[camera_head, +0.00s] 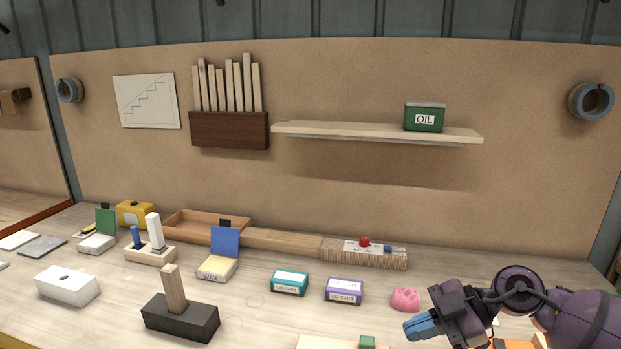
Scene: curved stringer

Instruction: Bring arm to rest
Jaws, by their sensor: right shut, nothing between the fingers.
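My right gripper (421,327) shows at the lower right of the head view, with blue fingertips pointing left. It is shut and empty, above the front right of the workbench (255,320). My right arm (575,315) comes in from the right edge, dark purple with a round joint. A pink lump (405,299) lies on the bench just behind the gripper and apart from it in the picture. My left gripper does not show.
A purple box (343,291) and a teal box (289,282) lie left of the gripper. A black block with a wooden peg (180,318) stands front left. A green block (366,342) is at the bottom edge. A shelf (350,131) with an oil can (424,117) hangs behind.

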